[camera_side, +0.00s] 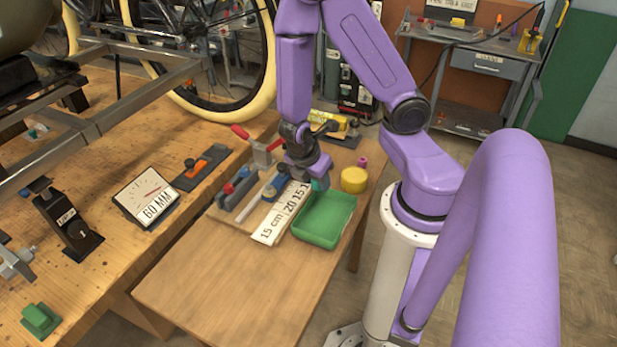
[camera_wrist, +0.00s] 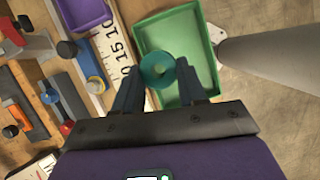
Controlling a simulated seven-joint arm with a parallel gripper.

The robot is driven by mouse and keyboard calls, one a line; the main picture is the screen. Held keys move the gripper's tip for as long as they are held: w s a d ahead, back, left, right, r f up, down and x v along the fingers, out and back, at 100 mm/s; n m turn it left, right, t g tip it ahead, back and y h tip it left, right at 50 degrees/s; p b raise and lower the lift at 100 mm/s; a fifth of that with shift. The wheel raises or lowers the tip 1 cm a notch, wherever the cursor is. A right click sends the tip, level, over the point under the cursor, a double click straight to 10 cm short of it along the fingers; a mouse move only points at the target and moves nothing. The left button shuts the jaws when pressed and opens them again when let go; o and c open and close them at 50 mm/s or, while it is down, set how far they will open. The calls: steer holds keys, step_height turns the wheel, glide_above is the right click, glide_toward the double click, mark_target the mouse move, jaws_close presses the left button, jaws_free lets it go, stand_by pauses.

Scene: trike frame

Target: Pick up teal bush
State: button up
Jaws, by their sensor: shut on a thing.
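The teal bush (camera_wrist: 157,70) is a short ring with a round hole, seen between the two dark fingertips of my gripper (camera_wrist: 158,78) in the wrist view. My gripper is shut on it, with one finger on each side. In the side view my gripper (camera_side: 308,178) is low over the small wooden table, by the back left corner of the green tray. Most of the bush is hidden behind the gripper there. In the wrist view the green tray (camera_wrist: 204,45) lies beyond the bush, and the part of its floor that shows is empty.
A white ruler board (camera_side: 270,228) lies left of the green tray (camera_side: 318,240). A yellow cylinder (camera_side: 354,179) and a small pink part (camera_side: 362,162) are behind the tray. The table's front is bare.

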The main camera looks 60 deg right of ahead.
steer(key=shift+s+a+r, duration=0.2)
steer(key=shift+s+r, duration=0.15)
steer(key=shift+s, duration=0.4)
steer(key=shift+s+a+r, duration=0.15)
steer(key=shift+s+r, duration=0.15)
steer(key=shift+s, duration=0.4)
steer(key=shift+s+a+r, duration=0.2)
steer(key=shift+s+r, duration=0.15)
steer(key=shift+s, duration=0.4)
